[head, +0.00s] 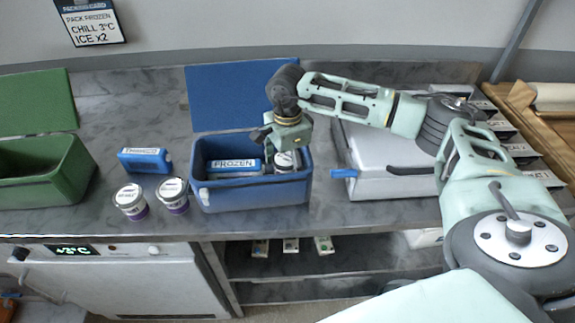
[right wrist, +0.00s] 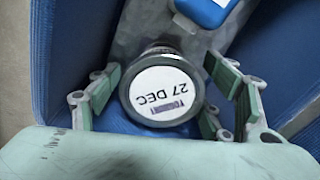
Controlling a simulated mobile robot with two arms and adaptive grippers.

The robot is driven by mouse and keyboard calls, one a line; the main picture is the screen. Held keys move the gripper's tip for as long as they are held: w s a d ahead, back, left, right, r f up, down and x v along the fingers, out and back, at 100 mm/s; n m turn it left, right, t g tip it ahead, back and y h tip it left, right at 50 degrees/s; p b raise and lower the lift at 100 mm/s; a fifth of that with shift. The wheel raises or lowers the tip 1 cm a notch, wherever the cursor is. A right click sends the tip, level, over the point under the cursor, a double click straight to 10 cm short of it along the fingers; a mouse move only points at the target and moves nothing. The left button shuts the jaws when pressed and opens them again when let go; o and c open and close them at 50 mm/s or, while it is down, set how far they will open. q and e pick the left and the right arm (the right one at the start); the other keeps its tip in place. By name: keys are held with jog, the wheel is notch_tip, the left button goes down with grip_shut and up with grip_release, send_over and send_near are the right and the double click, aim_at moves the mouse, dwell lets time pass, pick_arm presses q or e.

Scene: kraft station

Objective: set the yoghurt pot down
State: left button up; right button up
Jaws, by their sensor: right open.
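A yoghurt pot (head: 286,161) stands in the right part of the blue cool box (head: 254,196). In the right wrist view its round white lid (right wrist: 162,94) reads "27 DEC" and faces the camera. My right gripper (head: 285,149) reaches down over it into the box. Its fingers (right wrist: 165,102) are open, one on each side of the pot, with gaps between them and the lid. Two more yoghurt pots, one at the left (head: 131,201) and one beside it (head: 173,195), stand on the counter left of the blue box. My left gripper is not in view.
A blue pack labelled "FROZEN" (head: 234,167) lies in the box beside the pot. Another blue pack (head: 145,160) lies on the counter. A green box (head: 45,172) stands at the left, a pale grey case (head: 380,175) at the right. The blue box's lid (head: 240,90) stands open behind.

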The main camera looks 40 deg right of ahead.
aim_at(287, 158)
jog(key=shift+r, duration=0.1)
notch_tip(287, 158, up, 12)
jog(key=p, duration=0.7)
